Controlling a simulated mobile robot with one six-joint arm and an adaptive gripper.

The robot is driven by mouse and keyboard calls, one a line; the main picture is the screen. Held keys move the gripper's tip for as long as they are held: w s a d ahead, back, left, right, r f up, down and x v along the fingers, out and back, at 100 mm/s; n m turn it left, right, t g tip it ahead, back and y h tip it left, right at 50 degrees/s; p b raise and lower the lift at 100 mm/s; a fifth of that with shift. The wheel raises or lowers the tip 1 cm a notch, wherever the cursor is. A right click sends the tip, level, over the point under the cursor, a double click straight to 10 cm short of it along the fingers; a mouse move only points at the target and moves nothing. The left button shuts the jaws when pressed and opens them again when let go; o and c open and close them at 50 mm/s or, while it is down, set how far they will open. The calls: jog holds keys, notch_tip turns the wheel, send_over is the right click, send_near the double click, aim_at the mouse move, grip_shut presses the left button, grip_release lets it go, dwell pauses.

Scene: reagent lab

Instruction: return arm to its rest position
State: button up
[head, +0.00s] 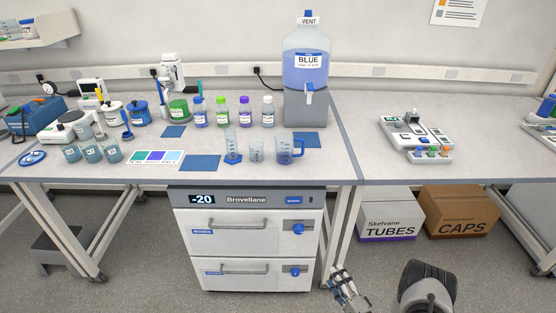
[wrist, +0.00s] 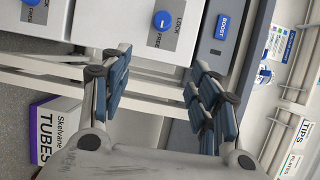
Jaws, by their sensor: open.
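My gripper (head: 346,284) is low at the bottom of the head view, in front of the bench and just right of the freezer (head: 248,240). In the wrist view my gripper (wrist: 160,95) shows two blue-padded fingers spread wide apart, with nothing between them. Past the fingers, the wrist view shows the freezer's blue lock knob (wrist: 163,20) and its blue button (wrist: 222,27), turned sideways. The gripper appears apart from the freezer and the bench leg. Part of my arm shows at the lower right of the head view.
The bench (head: 220,172) carries bottles, beakers and a large blue dispenser (head: 305,68). A TUBES box (head: 388,222) and a CAPS box (head: 460,212) stand under the right bench. A step stool (head: 58,252) is at the left. Floor between freezer and stool is clear.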

jog(key=w+d+r+n+g+h, duration=0.25)
jog(key=w+r, duration=0.35)
jog(key=r, duration=0.5)
jog(key=w+d+r+n+g+h, duration=0.2)
jog(key=w+d+r+n+h, duration=0.15)
jog(key=w+r, duration=0.55)
jog(key=s+r+n+h, duration=0.1)
jog(key=s+r, duration=0.2)
jog(key=r, duration=0.4)
jog(key=s+r+n, duration=0.1)
jog(key=s+r, duration=0.2)
jog(key=r, duration=0.3)
jog(key=s+a+r+n+g+h, duration=0.1)
jog(key=s+a+r+g, duration=0.1)
jog(key=s+r, duration=0.5)
jog(key=s+a+r+n+g+h, duration=0.1)
jog(key=s+a+r+g, duration=0.15)
jog(key=s+r, duration=0.45)
jog(key=s+a+n+g+y, duration=0.1)
jog(key=s+a, duration=0.3)
jog(key=s, duration=0.8)
jog(key=s+a+n+g+y, duration=0.1)
jog(key=s+a+n, duration=0.1)
jog(key=s, duration=1.1)
jog(key=shift+s+a+f+n+g, duration=0.15)
jog(key=shift+a+f+n+g, duration=0.2)
jog(key=shift+a, duration=0.5)
jog(key=shift+c, duration=0.6)
